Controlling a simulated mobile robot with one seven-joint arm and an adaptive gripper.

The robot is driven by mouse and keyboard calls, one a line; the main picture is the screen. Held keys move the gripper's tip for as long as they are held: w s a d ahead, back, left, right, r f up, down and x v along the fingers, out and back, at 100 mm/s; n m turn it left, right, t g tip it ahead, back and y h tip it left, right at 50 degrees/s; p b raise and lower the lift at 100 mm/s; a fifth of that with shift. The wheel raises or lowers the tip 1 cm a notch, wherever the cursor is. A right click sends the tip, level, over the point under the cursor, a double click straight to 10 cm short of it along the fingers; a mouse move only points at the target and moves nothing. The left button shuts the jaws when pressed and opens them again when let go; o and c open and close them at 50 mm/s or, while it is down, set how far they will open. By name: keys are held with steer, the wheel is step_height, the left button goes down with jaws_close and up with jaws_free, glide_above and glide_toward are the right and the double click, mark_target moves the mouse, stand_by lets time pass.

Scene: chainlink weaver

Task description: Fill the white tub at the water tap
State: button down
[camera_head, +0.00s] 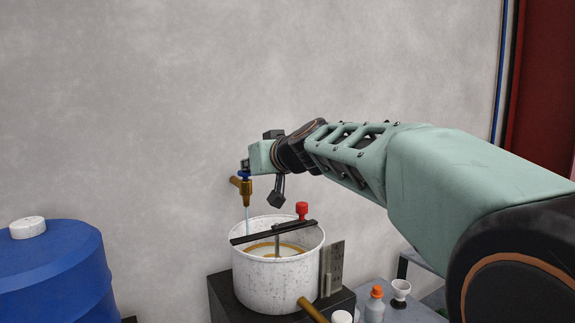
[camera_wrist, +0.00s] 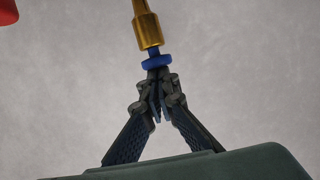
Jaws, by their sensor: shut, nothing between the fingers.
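The white tub (camera_head: 270,277) is speckled and stands upright on a dark block, under the brass water tap (camera_head: 241,187) on the wall. A thin pale-blue stream (camera_head: 247,215) runs from the tap down into the tub. A brownish ring shows inside; the liquid level is hard to tell. The tap's blue handle (camera_head: 243,175) also shows in the wrist view (camera_wrist: 158,61). My gripper (camera_head: 244,165) is shut and empty, right at the blue handle. In the wrist view its fingertips (camera_wrist: 158,76) are close against the handle; I cannot tell whether they touch.
A dark bar (camera_head: 260,234) with a red knob (camera_head: 302,210) lies across the tub's top. A blue barrel (camera_head: 55,265) stands at left. A grey plate (camera_head: 333,267), an orange-capped bottle (camera_head: 375,305) and a small white cup (camera_head: 400,290) are at right.

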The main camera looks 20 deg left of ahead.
steer(key=shift+d+f, duration=0.1)
steer(key=shift+f, duration=0.2)
steer(key=v, duration=0.7)
steer(key=shift+s+r, duration=0.2)
steer(key=shift+r, duration=0.15)
steer(key=shift+d, duration=0.1)
stand_by(0.3)
